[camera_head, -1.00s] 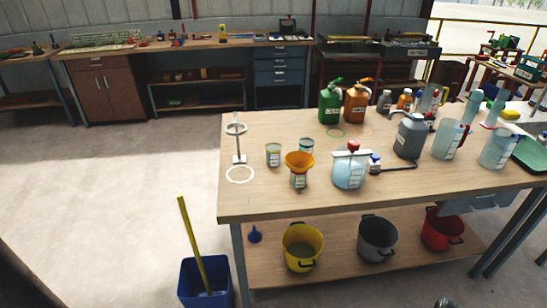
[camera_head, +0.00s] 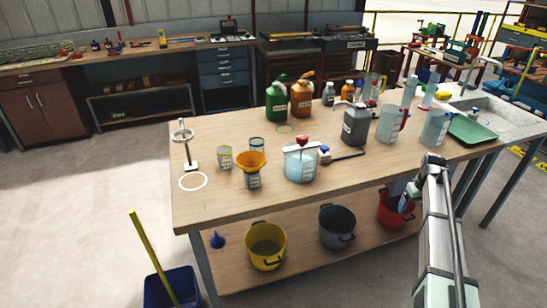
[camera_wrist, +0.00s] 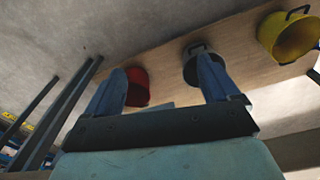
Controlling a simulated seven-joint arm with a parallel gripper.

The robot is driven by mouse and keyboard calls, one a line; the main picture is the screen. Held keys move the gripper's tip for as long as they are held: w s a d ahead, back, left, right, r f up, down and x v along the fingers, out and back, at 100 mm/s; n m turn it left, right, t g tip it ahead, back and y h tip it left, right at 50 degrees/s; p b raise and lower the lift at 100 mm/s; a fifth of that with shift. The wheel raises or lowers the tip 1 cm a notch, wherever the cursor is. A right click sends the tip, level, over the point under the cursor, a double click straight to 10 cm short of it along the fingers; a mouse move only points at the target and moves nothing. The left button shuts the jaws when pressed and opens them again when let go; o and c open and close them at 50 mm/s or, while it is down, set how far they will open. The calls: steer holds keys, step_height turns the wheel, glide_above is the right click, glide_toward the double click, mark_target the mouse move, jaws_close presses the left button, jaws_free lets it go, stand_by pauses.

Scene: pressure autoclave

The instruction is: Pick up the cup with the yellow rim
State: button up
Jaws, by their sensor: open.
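The cup with the yellow rim (camera_head: 225,158) is a small clear cup standing upright on the left part of the wooden table, in the head view. A similar cup with a blue-green rim (camera_head: 257,145) stands just right of and behind it. My gripper (camera_wrist: 161,85) is open and empty in the wrist view, with its two blue fingers apart. It is low by the table's right front, far to the right of the cup. The cup is not visible in the wrist view.
An orange funnel (camera_head: 250,160) sits on a container right in front of the cups. A ring stand (camera_head: 187,150) is to the left, a red-topped jar (camera_head: 300,163) to the right. Below are yellow (camera_head: 265,247), grey (camera_head: 337,228) and red (camera_head: 393,212) buckets on the lower shelf.

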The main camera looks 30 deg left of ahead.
steer(key=w+a+r+n, duration=0.1)
steer(key=w+a+r, duration=0.2)
steer(key=r, duration=0.3)
steer(key=w+a+r, duration=0.3)
steer(key=w+r, duration=0.1)
steer(key=r, duration=0.2)
steer(key=a+r, duration=0.1)
steer(key=a, duration=0.6)
steer(key=a+r, duration=0.1)
steer(key=a, duration=0.3)
steer(key=shift+w+a+r, duration=0.2)
steer(key=shift+w+r, duration=0.1)
steer(key=shift+r, duration=0.05)
steer(key=s+a+r, duration=0.1)
steer(key=a+r, duration=0.3)
steer(key=a, duration=0.9)
steer(key=n, duration=0.6)
glide_toward(225, 155)
steer(key=w+a+r, duration=0.2)
steer(key=shift+g, duration=0.4)
steer(key=shift+w+f, duration=0.15)
steer(key=shift+f, duration=2.15)
steer(key=shift+w+f, duration=0.15)
steer(key=shift+f, duration=2.15)
steer(key=shift+w+f, duration=0.15)
steer(key=shift+f, duration=2.2)
steer(key=c, duration=1)
